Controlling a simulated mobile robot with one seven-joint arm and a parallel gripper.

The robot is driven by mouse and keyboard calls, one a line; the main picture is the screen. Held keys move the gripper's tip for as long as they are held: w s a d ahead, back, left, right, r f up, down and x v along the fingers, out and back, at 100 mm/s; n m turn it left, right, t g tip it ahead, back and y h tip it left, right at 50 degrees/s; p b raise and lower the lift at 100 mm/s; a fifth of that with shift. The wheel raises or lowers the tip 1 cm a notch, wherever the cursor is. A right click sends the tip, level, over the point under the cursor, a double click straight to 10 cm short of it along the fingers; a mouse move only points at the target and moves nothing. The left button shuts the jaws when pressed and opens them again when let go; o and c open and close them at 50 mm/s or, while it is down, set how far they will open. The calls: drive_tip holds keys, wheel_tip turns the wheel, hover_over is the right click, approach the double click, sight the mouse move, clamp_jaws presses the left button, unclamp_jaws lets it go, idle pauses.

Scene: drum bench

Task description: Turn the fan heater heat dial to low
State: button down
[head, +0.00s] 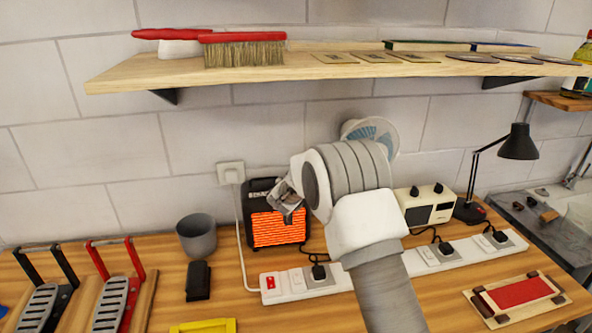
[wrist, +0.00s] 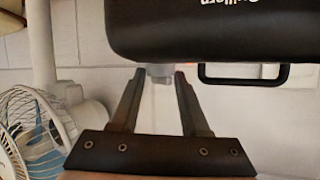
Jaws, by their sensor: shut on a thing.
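The fan heater (head: 262,186) is a black box with a glowing orange grille, standing at the back of the bench against the wall. In the wrist view its black body (wrist: 215,35) fills the top, with upside-down lettering and a black handle (wrist: 245,80). My gripper (head: 283,205) is at the upper front of the heater and covers part of it in the head view. In the wrist view its two fingers are closed around a small pale grey knob, the heat dial (wrist: 158,71), at the heater's edge. The dial's pointer and markings cannot be made out.
A grey cup (head: 197,237) and a black block (head: 198,282) stand left of the heater. A white power strip (head: 296,284) lies in front. A fan (head: 372,131) and a cream device (head: 425,205) are to the right. A wooden shelf (head: 350,70) hangs above.

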drive_tip(key=shift+a+m+p, duration=0.1)
drive_tip(key=shift+m+p, duration=0.2)
drive_tip(key=shift+p, duration=0.3)
drive_tip(key=c, duration=0.7)
unclamp_jaws()
drive_tip(key=shift+f, duration=0.1)
drive_tip(key=v, duration=0.5)
drive_tip(key=b+v, duration=0.1)
drive_tip(key=v, duration=0.5)
drive_tip(key=b+v, duration=0.1)
drive_tip(key=v, duration=0.5)
drive_tip(key=shift+s+a, duration=0.15)
drive_tip(key=shift+a, duration=0.15)
